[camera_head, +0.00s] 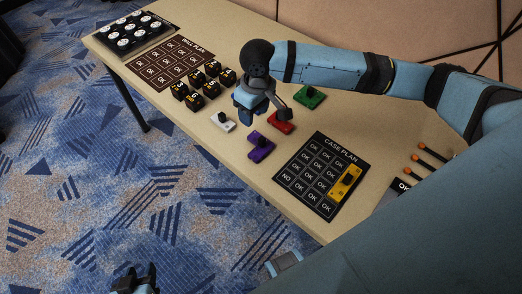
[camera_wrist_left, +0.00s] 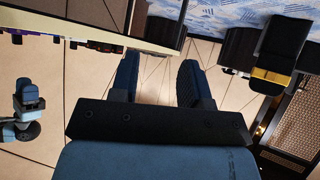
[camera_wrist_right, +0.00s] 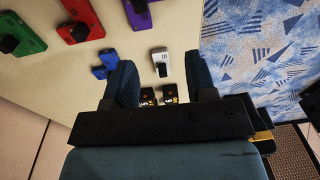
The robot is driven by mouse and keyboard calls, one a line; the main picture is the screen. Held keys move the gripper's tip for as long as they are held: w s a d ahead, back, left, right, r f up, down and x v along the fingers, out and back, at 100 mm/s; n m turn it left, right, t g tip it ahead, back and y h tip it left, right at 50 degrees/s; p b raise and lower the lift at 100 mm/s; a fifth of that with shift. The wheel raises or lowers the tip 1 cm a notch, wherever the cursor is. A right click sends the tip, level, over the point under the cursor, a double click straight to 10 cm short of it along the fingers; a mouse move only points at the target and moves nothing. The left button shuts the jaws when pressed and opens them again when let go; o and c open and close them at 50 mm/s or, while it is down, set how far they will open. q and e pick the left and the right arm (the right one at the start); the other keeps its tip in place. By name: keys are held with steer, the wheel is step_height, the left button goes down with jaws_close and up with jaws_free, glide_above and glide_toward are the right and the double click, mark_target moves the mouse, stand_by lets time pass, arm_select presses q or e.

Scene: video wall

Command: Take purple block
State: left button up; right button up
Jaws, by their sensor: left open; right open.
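The purple block (camera_head: 260,145), with a dark knob, lies on the table in the head view. It also shows at the top edge of the right wrist view (camera_wrist_right: 139,14), partly cut off. My right gripper (camera_head: 262,108) is above the table, beyond the purple block and apart from it. Its fingers are open and empty, with the white block (camera_wrist_right: 160,62) seen between them in the right wrist view. My left gripper (camera_head: 140,280) is low at the bottom edge of the head view, off the table. Its fingers stand apart and empty in the left wrist view (camera_wrist_left: 158,80).
A white block (camera_head: 222,121), red block (camera_head: 283,123) and green block (camera_head: 310,97) lie around the purple one. A blue block (camera_wrist_right: 104,66) shows in the right wrist view. Black numbered cubes (camera_head: 203,86) stand left. The case plan (camera_head: 322,172) holds a yellow block (camera_head: 346,184).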

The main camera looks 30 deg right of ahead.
steer(key=d, duration=0.2)
steer(key=b, duration=0.2)
glide_above(262, 138)
steer(key=shift+h, duration=0.4)
steer(key=f, duration=0.7)
steer(key=shift+w+f, duration=0.15)
steer(key=shift+w, duration=0.1)
steer(key=f, duration=0.5)
steer(key=shift+s+f, duration=0.25)
steer(key=shift+f, duration=0.05)
jaws_close()
